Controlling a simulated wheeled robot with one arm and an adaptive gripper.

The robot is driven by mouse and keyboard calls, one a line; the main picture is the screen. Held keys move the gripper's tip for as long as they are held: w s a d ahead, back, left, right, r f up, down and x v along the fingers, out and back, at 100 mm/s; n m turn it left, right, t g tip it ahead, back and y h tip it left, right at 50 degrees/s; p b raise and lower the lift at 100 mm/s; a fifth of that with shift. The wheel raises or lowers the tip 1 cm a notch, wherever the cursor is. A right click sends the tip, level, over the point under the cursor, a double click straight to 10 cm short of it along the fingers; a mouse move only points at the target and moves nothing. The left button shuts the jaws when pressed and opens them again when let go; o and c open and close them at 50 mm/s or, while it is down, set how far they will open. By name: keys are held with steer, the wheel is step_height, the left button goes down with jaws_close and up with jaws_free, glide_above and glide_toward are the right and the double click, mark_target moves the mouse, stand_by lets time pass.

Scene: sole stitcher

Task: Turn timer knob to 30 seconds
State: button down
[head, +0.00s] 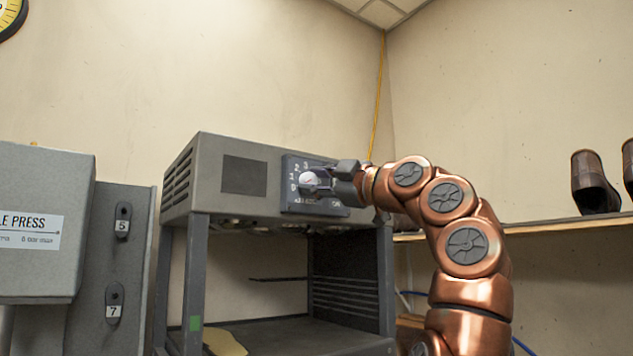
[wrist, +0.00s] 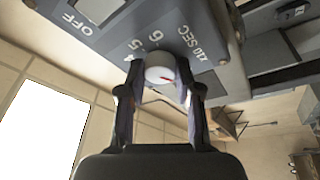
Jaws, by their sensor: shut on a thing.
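The timer knob (head: 310,180) is white and round, on a dark panel (head: 299,207) at the front of a grey machine. In the wrist view the knob (wrist: 159,75) shows a short red pointer mark. The panel (wrist: 125,28) there reads "OFF", several numbers and "x10 SEC". My gripper (wrist: 160,92) is shut on the knob, with one dark finger on each side of it. In the head view my gripper (head: 328,178) reaches the panel from the right and covers part of the dial. I cannot tell which number the red mark points to.
The grey machine (head: 215,180) stands on legs above an open lower bay. A press cabinet (head: 40,180) and a panel with hooks numbered 5 and 7 (head: 120,260) stand at the left. Shoes (head: 592,185) sit on a shelf (head: 560,222) at the right.

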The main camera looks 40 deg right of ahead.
steer(key=shift+w+a+f+m+t+h+b, duration=0.15)
steer(key=shift+m+h+b, duration=0.3)
steer(key=shift+m, duration=0.5)
steer(key=shift+s+d+f+m+t+h+b, duration=0.15)
steer(key=shift+m+h+b, duration=0.1)
steer(key=shift+m+b, duration=0.55)
steer(key=shift+a+r+m, duration=0.1)
steer(key=shift+r+m, duration=0.1)
steer(key=shift+m, duration=0.45)
